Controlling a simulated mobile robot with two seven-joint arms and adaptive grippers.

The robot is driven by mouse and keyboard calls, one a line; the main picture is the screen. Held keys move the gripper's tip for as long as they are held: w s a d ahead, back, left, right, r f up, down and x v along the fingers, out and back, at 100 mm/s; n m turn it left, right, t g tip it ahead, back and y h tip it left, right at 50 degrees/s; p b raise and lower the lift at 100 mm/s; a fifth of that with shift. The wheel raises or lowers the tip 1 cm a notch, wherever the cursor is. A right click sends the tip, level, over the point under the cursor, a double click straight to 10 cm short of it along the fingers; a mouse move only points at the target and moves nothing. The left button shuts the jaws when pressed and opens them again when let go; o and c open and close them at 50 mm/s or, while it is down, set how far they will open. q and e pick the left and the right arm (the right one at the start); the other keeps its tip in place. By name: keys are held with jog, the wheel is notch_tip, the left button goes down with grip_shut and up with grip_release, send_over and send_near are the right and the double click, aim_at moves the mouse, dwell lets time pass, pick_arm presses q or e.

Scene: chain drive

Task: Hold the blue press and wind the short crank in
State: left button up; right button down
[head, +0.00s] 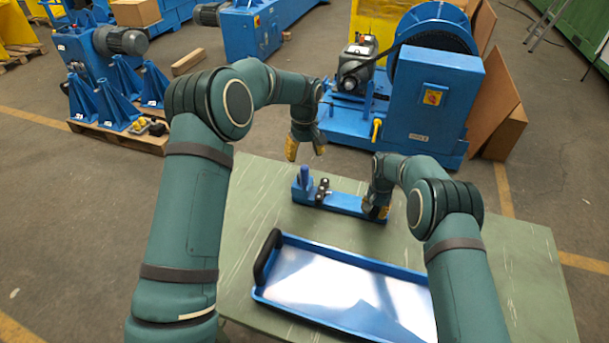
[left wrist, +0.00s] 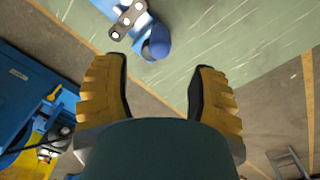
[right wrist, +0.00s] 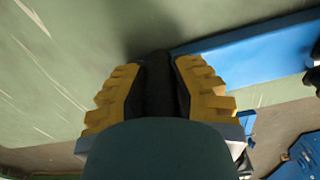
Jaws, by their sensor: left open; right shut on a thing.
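The blue press (head: 340,203) lies on the green table as a long, low blue bar. A rounded blue post (head: 304,176) stands at its left end, also seen in the left wrist view (left wrist: 156,44).
A blue tray (head: 330,285) with a pale floor and a black handle (head: 267,256) lies at the front of the table (head: 520,265). Behind the table stands a large blue machine (head: 430,115) with a motor (head: 356,68). The table's right side looks clear.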

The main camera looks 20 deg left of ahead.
aim_at(304, 175)
pick_arm(q)
notch_tip(304, 175, down, 9)
jog(key=shift+f, duration=0.2)
dwell(0.3)
grip_shut()
